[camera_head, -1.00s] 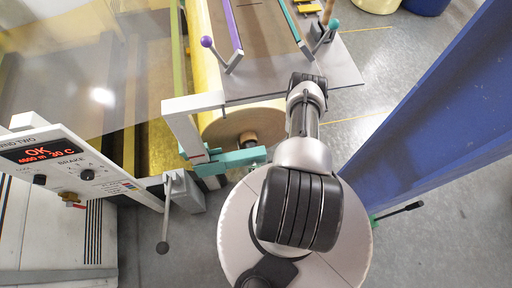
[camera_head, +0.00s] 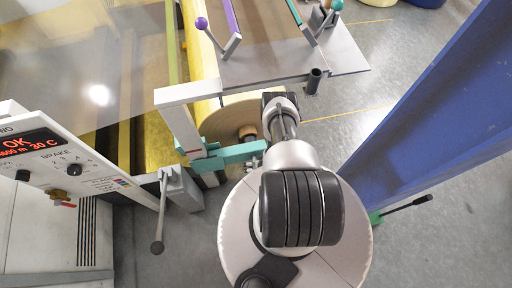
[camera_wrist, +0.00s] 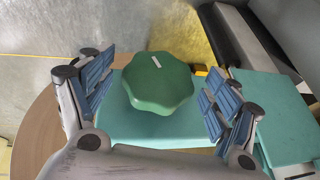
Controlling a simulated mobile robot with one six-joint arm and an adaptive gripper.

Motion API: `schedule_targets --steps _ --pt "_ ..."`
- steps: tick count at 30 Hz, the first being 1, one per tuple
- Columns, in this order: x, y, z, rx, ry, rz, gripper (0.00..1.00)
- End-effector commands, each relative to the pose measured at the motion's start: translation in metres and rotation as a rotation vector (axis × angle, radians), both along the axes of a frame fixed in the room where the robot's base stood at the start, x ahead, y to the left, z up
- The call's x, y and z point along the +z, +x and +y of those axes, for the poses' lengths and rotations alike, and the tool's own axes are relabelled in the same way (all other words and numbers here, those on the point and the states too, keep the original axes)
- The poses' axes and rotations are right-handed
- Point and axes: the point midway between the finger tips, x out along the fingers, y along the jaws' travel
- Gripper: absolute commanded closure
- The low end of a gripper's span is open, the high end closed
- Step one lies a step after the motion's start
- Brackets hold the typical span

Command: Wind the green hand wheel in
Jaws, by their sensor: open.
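The green hand wheel (camera_wrist: 158,82) is a lobed knob with a small white mark on its face. It sits on a teal block (camera_wrist: 150,125) in the wrist view. My gripper (camera_wrist: 157,90) is open, with one blue-padded finger on each side of the wheel. Gaps show between the pads and the wheel's rim, so it is not gripped. In the head view I cannot make out the wheel or my fingers; my arm covers that area beside the teal bracket (camera_head: 235,154).
A brown roll core (camera_wrist: 40,135) lies to the left in the wrist view. A control panel (camera_head: 62,160) reading OK stands at left, near a grey lever (camera_head: 159,220). A blue panel (camera_head: 420,110) stands at right.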

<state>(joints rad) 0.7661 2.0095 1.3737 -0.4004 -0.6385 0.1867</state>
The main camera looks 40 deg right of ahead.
Motion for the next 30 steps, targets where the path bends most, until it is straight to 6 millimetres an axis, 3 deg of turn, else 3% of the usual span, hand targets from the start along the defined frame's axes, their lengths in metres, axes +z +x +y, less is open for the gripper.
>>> schedule_targets --steps 4,14,30 --pt "-0.0130 0.0052 -0.0007 0.000 0.000 0.000 0.18" --pt "-0.0144 0.0069 -0.0012 0.000 0.000 0.000 0.18" --pt "-0.0144 0.0066 -0.0012 0.000 0.000 0.000 0.53"
